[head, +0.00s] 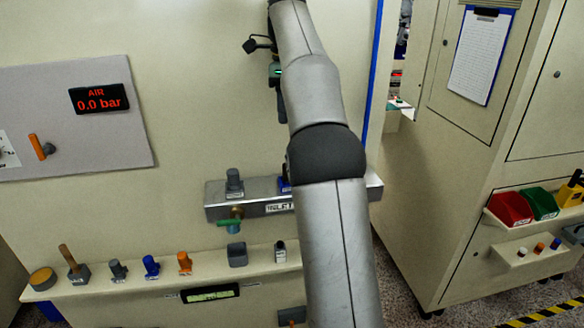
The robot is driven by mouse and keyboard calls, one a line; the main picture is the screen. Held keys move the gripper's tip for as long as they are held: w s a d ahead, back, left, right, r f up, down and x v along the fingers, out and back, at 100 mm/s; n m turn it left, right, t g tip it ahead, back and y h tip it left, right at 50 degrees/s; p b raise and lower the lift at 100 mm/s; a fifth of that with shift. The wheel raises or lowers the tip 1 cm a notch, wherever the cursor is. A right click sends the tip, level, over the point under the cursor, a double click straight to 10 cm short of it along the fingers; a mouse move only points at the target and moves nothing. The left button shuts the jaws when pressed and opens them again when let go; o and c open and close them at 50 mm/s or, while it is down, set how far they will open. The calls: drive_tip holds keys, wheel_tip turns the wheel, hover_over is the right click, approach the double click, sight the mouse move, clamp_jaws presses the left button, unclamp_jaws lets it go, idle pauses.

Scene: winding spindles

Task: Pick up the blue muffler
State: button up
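A blue fitting (151,266), which looks like the blue muffler, stands on the ledge at lower left, between a grey one (118,270) and an orange one (184,262). Another bit of blue (285,186) shows at the metal manifold (222,212), mostly hidden behind my arm. My gripper (281,110) hangs in front of the panel, above the manifold and well up and right of the blue fitting. Its fingers are dark and partly covered by my arm link, so their opening cannot be made out.
The ledge (90,290) also bears a wooden-handled tool (72,262), a round brown-topped piece (43,278) and a grey block (237,254). A grey fitting (234,182) stands on the manifold. A cabinet with red (510,208) and green bins (539,203) stands at right.

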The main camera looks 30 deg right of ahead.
wheel_tip(320, 180, down, 11)
drive_tip(key=b, duration=0.3)
drive_tip(key=shift+a+r, duration=0.1)
drive_tip(key=shift+f+p, duration=0.3)
drive_tip(key=shift+f, duration=2.9)
drive_tip(key=c, duration=1.1)
